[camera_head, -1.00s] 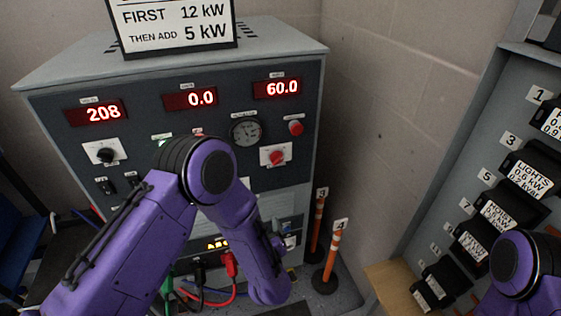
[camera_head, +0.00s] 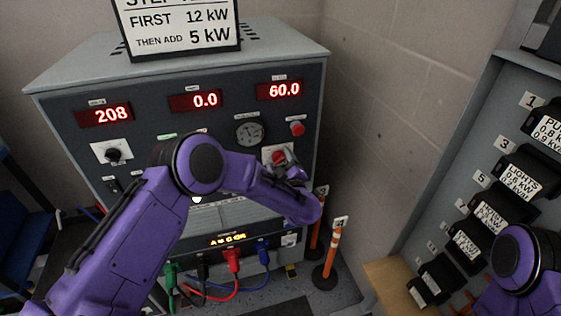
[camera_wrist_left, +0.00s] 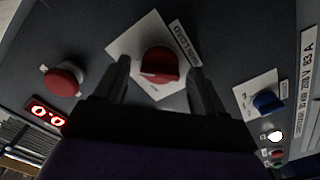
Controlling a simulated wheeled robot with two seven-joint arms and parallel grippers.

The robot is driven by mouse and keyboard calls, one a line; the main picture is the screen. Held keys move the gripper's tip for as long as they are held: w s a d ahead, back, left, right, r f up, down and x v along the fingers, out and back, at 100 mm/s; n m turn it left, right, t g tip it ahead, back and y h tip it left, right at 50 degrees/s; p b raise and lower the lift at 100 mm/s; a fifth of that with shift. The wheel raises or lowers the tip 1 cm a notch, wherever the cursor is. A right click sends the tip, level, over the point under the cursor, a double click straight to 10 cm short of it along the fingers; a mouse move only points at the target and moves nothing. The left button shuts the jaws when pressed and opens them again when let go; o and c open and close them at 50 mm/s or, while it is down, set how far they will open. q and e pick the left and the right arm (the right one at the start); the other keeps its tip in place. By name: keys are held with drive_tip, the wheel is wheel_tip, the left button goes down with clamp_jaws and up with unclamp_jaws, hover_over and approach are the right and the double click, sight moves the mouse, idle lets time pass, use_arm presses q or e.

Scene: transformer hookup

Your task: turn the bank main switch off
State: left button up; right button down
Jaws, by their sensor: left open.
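A red rotary switch (camera_head: 279,156) on a white square plate sits on the right of the grey cabinet front. In the left wrist view the red switch (camera_wrist_left: 160,66) lies between the fingers of my left gripper (camera_wrist_left: 158,72), which is open with a finger on each side. Whether the fingers touch it cannot be told. In the head view my left gripper (camera_head: 287,166) is small and partly hidden at the switch. My right gripper is out of view; only part of my right arm shows at the lower right.
A red push button (camera_head: 297,128) and a round gauge (camera_head: 249,132) sit above the switch. A blue knob (camera_wrist_left: 268,101) is nearby in the wrist view. Colored cables (camera_head: 233,262) plug in below. Orange posts (camera_head: 331,255) and a breaker panel (camera_head: 480,150) stand right.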

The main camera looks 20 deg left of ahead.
use_arm(q)
drive_tip(key=c, duration=1)
drive_tip(key=shift+c, duration=0.2)
drive_tip(key=shift+f+n+b, duration=0.25)
drive_tip(key=shift+n+b, duration=0.95)
drive_tip(key=shift+b, duration=0.05)
drive_tip(key=shift+n+b, duration=7.8)
drive_tip(key=shift+b, duration=0.65)
